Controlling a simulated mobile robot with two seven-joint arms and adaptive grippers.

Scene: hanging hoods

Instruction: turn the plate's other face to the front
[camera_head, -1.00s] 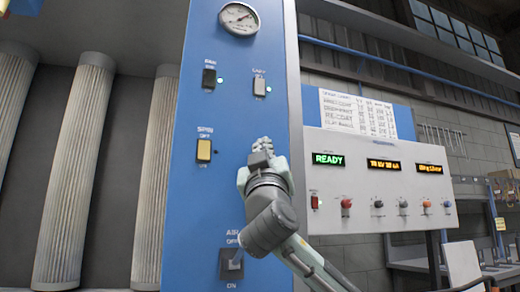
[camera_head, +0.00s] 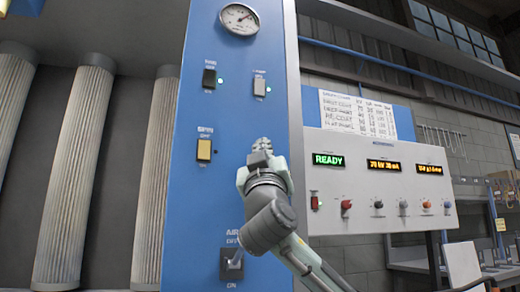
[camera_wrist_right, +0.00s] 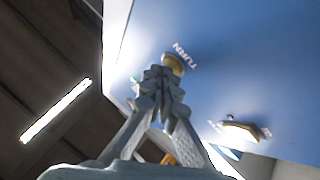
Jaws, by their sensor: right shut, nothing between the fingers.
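My right gripper (camera_head: 262,146) is shut and empty, pointing up in front of the blue panel (camera_head: 215,200). In the right wrist view, the closed fingertips (camera_wrist_right: 162,80) are just below a small brass-coloured button (camera_wrist_right: 173,62), beside the label "TURN". The fingertips overlap the button's lower part; I cannot tell whether they touch it. In the head view the gripper hides that button. The plate is not in view in either picture. My left gripper is not in view.
A grey control box (camera_head: 380,185) reading READY stands at right. Pleated filter columns (camera_head: 70,175) stand at left.

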